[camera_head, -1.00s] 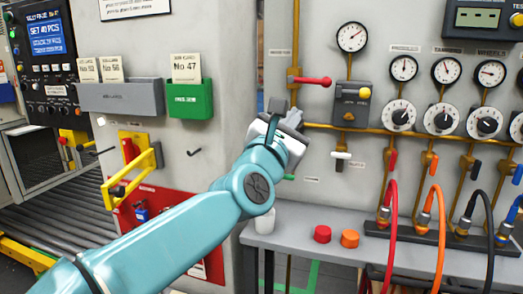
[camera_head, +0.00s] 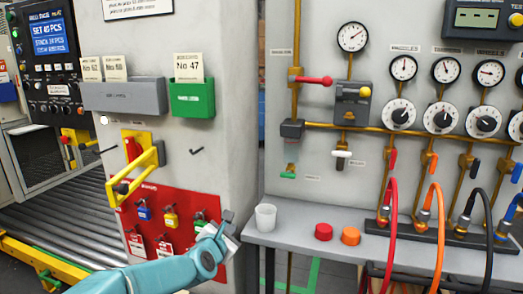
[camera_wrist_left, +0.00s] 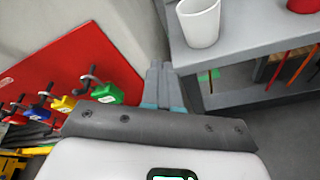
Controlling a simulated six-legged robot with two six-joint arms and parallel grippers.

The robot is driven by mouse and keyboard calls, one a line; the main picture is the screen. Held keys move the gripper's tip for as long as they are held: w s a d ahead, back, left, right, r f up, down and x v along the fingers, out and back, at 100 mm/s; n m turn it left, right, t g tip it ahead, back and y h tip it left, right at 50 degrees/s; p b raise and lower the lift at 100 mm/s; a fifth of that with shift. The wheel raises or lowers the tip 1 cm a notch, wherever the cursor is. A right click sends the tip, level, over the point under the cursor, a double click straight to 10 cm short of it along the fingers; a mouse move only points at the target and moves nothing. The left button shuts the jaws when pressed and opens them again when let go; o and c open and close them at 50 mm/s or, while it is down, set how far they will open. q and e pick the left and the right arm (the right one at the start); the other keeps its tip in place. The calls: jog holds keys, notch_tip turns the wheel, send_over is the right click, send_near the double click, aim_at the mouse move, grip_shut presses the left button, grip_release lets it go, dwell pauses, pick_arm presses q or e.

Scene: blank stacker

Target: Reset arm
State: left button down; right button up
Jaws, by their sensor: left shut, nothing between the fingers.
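My left gripper (camera_head: 227,217) is low in the head view, in front of the right end of the red lockout board (camera_head: 180,191) and left of the white cup (camera_head: 265,217). Its fingers are shut with nothing between them; they also show closed together in the left wrist view (camera_wrist_left: 160,80). The teal left arm comes in from the bottom. The white cup stands upright on the grey bench, apart from the gripper, and shows at the top of the left wrist view (camera_wrist_left: 199,22). My right gripper is not in view.
Coloured padlocks (camera_head: 171,218) hang on the red board beside the gripper. The grey bench (camera_head: 300,228) carries a red cap (camera_head: 323,231) and an orange cap (camera_head: 350,236). Hoses and gauges are at right. A yellow handle (camera_head: 137,172) juts out at left.

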pick_arm(q)
jog(key=s+a+f+m+g, duration=0.25)
jog(key=s+f, duration=0.35)
jog(key=f, duration=0.4)
jog(key=s+a+f+m+g, duration=0.25)
jog(key=s+f, duration=0.35)
jog(key=f, duration=0.4)
jog(key=s+a+f+m+g, duration=0.25)
jog(key=s+f, duration=0.35)
jog(key=f, duration=0.5)
jog(key=s+d+f+m+g, duration=0.25)
jog(key=s+m, duration=0.55)
jog(key=s, duration=0.5)
jog(key=s+d+f+m+g, duration=0.2)
jog(key=s+f+m+g, duration=0.2)
jog(key=s+m, duration=0.65)
notch_tip(320, 180, up, 16)
jog(key=s+n+p, duration=0.1)
jog(key=p, duration=1.4)
jog(key=shift+s+a+f+h, duration=0.15)
jog(key=shift+s+h, duration=0.1)
jog(key=shift+h, duration=0.15)
